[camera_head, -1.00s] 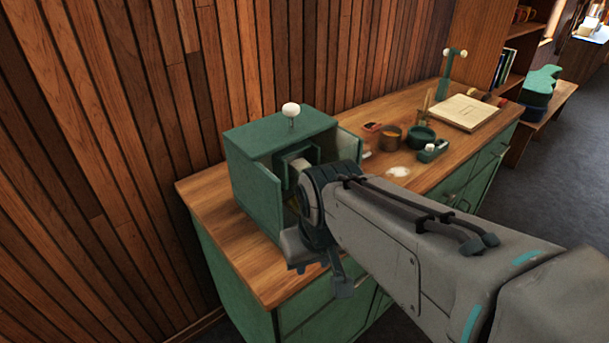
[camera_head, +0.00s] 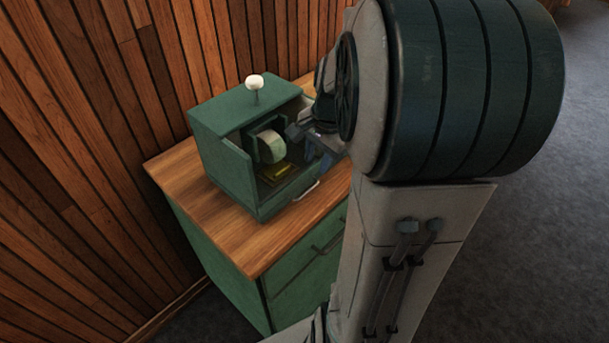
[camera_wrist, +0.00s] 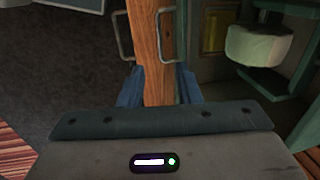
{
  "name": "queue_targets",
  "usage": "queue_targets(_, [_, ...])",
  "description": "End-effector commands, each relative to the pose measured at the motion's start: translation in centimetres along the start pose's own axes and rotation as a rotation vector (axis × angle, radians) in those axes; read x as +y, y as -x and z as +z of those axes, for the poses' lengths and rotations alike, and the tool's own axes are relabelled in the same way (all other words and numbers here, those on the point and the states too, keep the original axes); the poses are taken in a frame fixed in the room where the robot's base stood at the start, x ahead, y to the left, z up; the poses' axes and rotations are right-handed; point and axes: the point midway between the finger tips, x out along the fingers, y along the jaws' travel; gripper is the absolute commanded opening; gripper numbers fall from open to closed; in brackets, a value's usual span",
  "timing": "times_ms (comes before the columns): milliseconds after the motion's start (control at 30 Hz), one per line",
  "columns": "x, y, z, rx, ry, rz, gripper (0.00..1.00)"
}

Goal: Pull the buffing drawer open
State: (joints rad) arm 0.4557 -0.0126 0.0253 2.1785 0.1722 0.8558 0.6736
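The green buffing box (camera_head: 222,117) stands on the wooden bench top, its front open on a pale round wheel (camera_head: 271,147), which also shows in the wrist view (camera_wrist: 257,45). Below the opening is the buffing drawer front (camera_head: 275,204) with a light bar handle (camera_head: 307,190). In the wrist view this handle (camera_wrist: 166,38) lies ahead of my fingers, toward the right one. The drawer looks shut. My gripper (camera_wrist: 159,88) is open and empty, its blue fingers apart, with the bench edge seen between them. In the head view my gripper (camera_head: 318,150) is beside the box's front, partly hidden by my arm.
The wooden bench top (camera_head: 185,178) has clear room left of the box. Its green cabinet has a handle (camera_head: 330,240) below, also in the wrist view (camera_wrist: 122,38). A yellow block (camera_head: 279,171) lies under the wheel. A slatted wall (camera_head: 90,130) stands behind; dark floor (camera_head: 520,250) is open at right.

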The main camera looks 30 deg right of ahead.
Motion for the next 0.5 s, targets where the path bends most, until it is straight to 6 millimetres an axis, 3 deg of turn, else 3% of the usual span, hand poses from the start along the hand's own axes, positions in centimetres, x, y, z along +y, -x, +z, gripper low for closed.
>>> queue_targets(200, [0.1,-5.0,0.1,-0.004,0.0,0.005,0.31])
queue_targets(500, [0.1,-9.3,0.0,-0.002,0.001,0.002,0.31])
